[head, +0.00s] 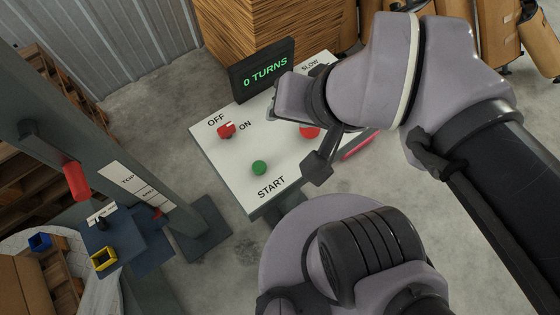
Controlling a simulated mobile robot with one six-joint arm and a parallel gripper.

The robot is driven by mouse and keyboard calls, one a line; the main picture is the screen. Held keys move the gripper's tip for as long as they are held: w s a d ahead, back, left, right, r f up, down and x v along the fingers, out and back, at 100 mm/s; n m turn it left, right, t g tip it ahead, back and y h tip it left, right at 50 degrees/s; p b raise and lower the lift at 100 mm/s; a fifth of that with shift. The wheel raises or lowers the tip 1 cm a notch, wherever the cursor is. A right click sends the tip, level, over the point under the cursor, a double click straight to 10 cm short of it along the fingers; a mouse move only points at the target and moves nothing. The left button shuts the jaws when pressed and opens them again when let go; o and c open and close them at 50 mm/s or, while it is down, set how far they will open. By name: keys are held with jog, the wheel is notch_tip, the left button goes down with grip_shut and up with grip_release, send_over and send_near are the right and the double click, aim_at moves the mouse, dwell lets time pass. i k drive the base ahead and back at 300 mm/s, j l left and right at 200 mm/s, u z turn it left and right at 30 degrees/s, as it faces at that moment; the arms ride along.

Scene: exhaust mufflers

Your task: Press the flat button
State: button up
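A white control panel (228,165) stands in the middle of the view, tilted in the picture. A green round button (259,168) sits by the word START near its front edge. A red rotary knob (226,130) sits by OFF and ON. Which button is the flat one is hard to tell from this height. The end of my arm with my gripper (319,167) hangs over the right part of the panel, right of the green button.
A black display (264,70) reading "0 TURNS" stands at the panel's back edge. A pink-red bar (359,145) shows at the panel's right. A grey post with a red handle (77,181) stands at left. Stacked wood (235,30) and brown cylinders (500,35) stand behind.

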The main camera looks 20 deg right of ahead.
aim_at(259, 167)
jog(key=k+l+u, duration=0.35)
jog(key=k+l, duration=0.15)
jog(key=k+l+u, duration=0.35)
jog(key=k+l, duration=0.25)
jog(key=i+j, duration=0.85)
